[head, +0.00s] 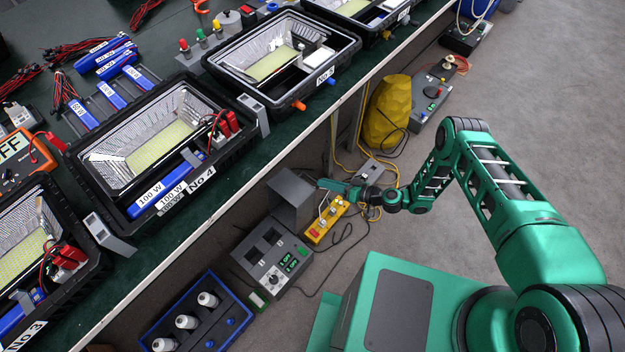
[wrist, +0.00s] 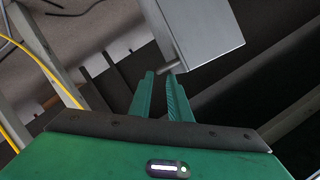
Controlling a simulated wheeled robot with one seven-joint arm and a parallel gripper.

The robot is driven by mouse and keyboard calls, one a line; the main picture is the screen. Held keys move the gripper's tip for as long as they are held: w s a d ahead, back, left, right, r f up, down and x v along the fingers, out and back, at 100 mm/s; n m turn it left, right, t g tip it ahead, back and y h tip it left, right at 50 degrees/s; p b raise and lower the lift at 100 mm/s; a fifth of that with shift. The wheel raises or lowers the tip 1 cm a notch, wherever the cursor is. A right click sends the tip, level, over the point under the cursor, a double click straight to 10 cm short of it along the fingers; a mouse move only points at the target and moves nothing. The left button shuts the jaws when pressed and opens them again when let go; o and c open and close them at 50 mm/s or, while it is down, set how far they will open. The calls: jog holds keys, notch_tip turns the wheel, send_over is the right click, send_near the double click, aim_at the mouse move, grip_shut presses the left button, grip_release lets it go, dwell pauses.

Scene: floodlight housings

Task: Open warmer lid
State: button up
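The grey warmer (head: 262,270) stands on the floor below the bench in the head view, with dark square openings, a dial and green labels. A grey box-like part (head: 291,186), which may be its lid, rises at its far side; I cannot tell how they join. My gripper (head: 322,184) is at the right side of this part. In the wrist view the grey part (wrist: 200,35) has a short round pin (wrist: 170,67) just beyond the fingertips. My gripper (wrist: 160,84) is open, its two green fingers apart with nothing held between them.
A yellow button box (head: 326,222) with cables stands right of the warmer. A blue crate (head: 205,312) with white bottles is at its near left. The green bench edge (head: 235,190) runs above. A yellow sack (head: 390,108) stands farther back; the grey floor (head: 545,100) at right is open.

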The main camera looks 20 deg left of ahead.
aim_at(311, 178)
jog(key=x, duration=0.7)
jog(key=shift+a, duration=0.25)
grip_shut()
